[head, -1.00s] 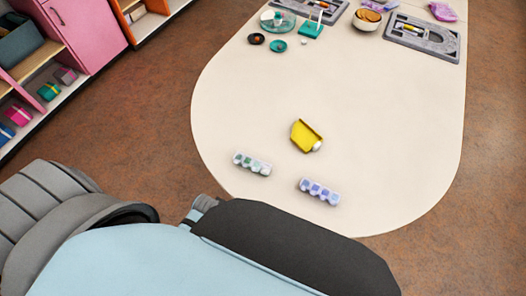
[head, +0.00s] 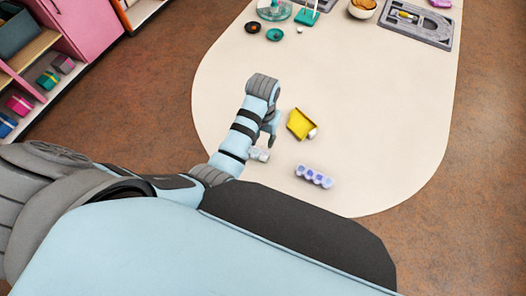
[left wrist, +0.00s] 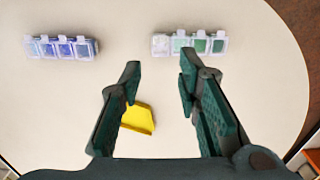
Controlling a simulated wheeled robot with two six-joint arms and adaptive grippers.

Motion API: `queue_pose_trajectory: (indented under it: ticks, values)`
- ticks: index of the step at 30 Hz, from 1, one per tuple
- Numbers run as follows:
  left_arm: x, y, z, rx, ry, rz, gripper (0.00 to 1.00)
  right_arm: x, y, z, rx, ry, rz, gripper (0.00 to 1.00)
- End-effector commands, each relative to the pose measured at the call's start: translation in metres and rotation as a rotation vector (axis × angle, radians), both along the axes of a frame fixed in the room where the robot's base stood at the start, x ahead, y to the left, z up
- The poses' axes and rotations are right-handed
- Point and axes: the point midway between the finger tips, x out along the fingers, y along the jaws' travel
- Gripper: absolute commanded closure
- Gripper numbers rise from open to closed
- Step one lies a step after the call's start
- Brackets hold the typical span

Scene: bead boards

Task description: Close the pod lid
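A strip of small lidded pods with green contents (left wrist: 190,43) lies at the upper right of the left wrist view. In the head view my left arm hides most of it, and only a pale end (head: 260,155) shows. A second strip, with purple-blue contents (head: 314,176), lies to its right in the head view and at the upper left of the left wrist view (left wrist: 61,47). Its lids look down; the green strip's leftmost pod looks paler, and I cannot tell its lid state. My left gripper (left wrist: 160,76) is open and empty above the table, its right fingertip just below the green strip in the picture.
A yellow scoop-like tray (head: 301,124) lies on the cream table (head: 360,110) near the gripper. Dark and teal round dishes (head: 274,34), a bowl (head: 362,8) and a grey tray (head: 416,24) stand at the back. The table's middle is clear.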

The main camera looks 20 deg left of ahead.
Motion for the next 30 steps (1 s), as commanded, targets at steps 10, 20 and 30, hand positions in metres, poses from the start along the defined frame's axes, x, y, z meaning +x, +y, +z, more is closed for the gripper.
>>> queue_pose_trajectory:
  ticks: [10,20,30]
  values:
    - [-0.001,0.001,-0.09,0.001,0.001,0.0,0.69,-0.001,0.0,-0.028,0.0,0.002,0.0,0.52]
    - [-0.001,0.001,-0.098,0.001,-0.001,0.002,0.69,-0.001,0.0,-0.028,0.0,0.002,0.0,0.52]
    - [-0.001,0.001,-0.098,0.001,-0.003,0.002,1.0,-0.001,0.001,-0.027,0.001,0.001,0.0,0.52]
